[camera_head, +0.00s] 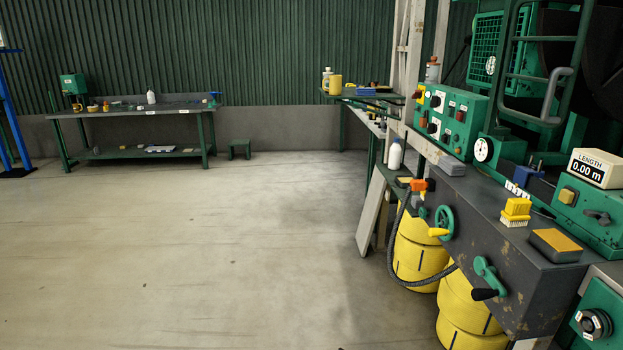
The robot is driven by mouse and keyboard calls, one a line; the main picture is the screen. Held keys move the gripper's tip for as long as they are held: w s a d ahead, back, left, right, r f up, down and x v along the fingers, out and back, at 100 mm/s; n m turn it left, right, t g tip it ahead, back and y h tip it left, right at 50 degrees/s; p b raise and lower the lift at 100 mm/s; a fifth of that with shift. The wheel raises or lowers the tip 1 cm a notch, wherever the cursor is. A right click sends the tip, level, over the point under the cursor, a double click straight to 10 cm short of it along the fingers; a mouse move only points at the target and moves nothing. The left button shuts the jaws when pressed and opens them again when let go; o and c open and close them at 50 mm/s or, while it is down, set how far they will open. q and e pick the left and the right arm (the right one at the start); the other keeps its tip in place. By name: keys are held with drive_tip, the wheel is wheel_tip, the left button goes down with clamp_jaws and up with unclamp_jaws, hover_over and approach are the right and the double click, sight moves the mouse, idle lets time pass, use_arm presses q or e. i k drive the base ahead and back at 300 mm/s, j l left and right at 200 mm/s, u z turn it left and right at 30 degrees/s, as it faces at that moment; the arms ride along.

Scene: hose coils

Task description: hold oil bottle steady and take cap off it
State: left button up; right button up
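Several bottles are in view, and I cannot tell which is the oil bottle. A white bottle (395,155) stands upright at the near end of the bench by the machine. A small white bottle (151,97) stands on the far left workbench. A pale bottle (326,79) stands on the table at the back. A greyish bottle with a reddish top (433,72) stands above the control panel. The caps are too small to make out clearly. Neither of my grippers is in view.
The green workbench (130,112) stands against the back wall, with a small green stool (239,149) beside it. The dark machine bed (480,210) fills the right, with a handwheel (443,222), a hanging hose and yellow drums (420,255) below. The floor at left and centre is clear.

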sight(395, 149)
drive_tip(key=i+z, duration=0.25)
drive_tip(key=i, duration=0.2)
drive_tip(key=i+j+z, duration=0.3)
drive_tip(key=i, duration=0.15)
drive_tip(key=i+j+z, duration=0.25)
drive_tip(key=i, duration=0.2)
drive_tip(key=i+j+z, duration=0.25)
drive_tip(key=i+j, duration=0.05)
drive_tip(key=i, duration=0.1)
